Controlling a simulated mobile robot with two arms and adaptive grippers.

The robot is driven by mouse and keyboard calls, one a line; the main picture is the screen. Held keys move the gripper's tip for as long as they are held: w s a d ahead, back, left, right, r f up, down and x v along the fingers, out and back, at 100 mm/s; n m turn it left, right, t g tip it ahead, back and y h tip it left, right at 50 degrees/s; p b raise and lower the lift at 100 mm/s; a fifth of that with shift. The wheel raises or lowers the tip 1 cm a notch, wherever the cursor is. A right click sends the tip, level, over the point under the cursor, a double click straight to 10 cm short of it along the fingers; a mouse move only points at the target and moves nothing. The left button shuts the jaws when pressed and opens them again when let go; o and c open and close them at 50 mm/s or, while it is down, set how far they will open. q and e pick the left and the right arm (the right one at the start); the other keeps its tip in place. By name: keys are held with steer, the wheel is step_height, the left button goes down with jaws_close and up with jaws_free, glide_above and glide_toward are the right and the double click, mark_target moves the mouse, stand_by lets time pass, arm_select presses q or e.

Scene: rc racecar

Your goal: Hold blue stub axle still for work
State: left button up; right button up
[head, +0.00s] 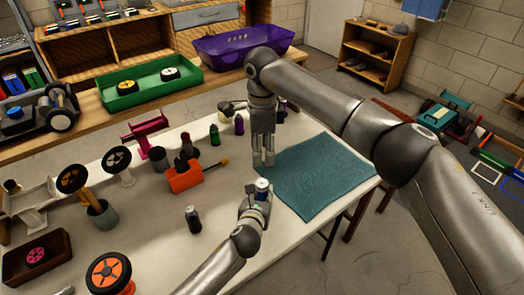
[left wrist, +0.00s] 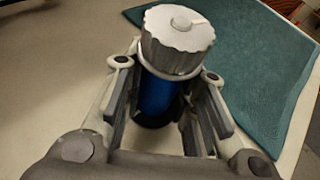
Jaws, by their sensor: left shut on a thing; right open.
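The blue stub axle (left wrist: 158,98) stands upright between the fingers of my left gripper (left wrist: 168,105), with a grey ribbed cap on top. In the head view the same axle (head: 262,186) is small, with its pale top showing above my left gripper (head: 257,203), which is shut on it. Its lower end is partly hidden by the fingers. My right gripper (head: 263,163) points down just behind and above the axle, apart from it; it is open and empty. The teal mat (head: 318,170) lies right of both grippers.
The white table (head: 155,235) holds an orange box (head: 186,178), a dark bottle (head: 193,219), a green bottle (head: 214,135), a pink stand (head: 147,133) and several wheels on the left. A green tray (head: 150,91) and purple bin (head: 240,45) sit on the bench behind. The mat is mostly clear.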

mark_target(261, 183)
steer(key=shift+c, duration=1.3)
steer(key=f+n, duration=0.2)
steer(key=f, duration=0.2)
steer(key=f+n, duration=0.2)
steer(key=f, duration=0.2)
steer(key=f+n, duration=0.2)
steer(key=f, duration=0.2)
steer(key=shift+s+a, duration=0.15)
steer(key=shift+a, duration=0.05)
steer(key=c, duration=0.8)
steer(key=shift+o, duration=0.2)
